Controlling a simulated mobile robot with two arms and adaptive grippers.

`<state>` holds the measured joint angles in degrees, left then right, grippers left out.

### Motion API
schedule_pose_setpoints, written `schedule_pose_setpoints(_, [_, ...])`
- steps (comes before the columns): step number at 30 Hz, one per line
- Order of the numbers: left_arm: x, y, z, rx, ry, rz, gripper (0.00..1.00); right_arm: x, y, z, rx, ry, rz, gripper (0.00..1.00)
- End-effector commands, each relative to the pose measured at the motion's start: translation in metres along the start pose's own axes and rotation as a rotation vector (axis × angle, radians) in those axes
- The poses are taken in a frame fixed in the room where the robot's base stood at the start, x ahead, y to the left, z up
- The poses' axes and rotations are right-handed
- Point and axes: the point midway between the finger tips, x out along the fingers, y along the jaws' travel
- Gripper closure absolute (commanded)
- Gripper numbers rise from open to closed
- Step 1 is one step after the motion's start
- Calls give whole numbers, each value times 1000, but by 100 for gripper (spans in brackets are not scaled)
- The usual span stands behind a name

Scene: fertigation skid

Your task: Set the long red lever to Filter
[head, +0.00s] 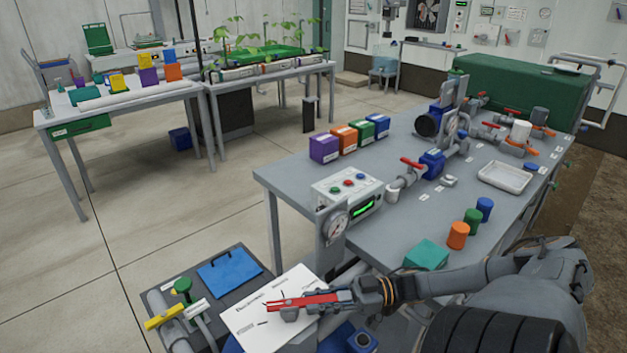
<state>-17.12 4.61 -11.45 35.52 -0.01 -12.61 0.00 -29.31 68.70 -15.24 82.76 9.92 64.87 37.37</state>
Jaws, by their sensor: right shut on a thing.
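The long red lever (318,299) lies over a white plate (250,322) with printed labels and marks, at the bottom middle of the head view. The labels are too small to read, so I cannot tell which position the lever is at. My right gripper (293,306) comes in from the right and is shut on the red lever. Its fingers and wrist hide part of the lever and of the plate. My left gripper is not in view.
Left of the plate are a blue pad (229,272), a green-handled valve (182,287) and a yellow handle (164,317). Behind is a grey bench with a gauge (337,226), a control box (347,193), coloured blocks, orange (458,235), green and blue cylinders and a white tray (505,177).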

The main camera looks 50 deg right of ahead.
Motion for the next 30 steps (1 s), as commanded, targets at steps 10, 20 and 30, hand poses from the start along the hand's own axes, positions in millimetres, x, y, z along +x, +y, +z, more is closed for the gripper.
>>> schedule_pose_setpoints(10, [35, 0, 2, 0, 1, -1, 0, 1, 12, 2, -5, 0, -149, 100])
schedule_pose_setpoints(20, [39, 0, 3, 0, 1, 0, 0, 1, 13, 0, -2, 0, -181, 100])
schedule_pose_setpoints(30, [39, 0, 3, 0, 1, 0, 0, 1, 13, 0, -2, 0, -180, 64])
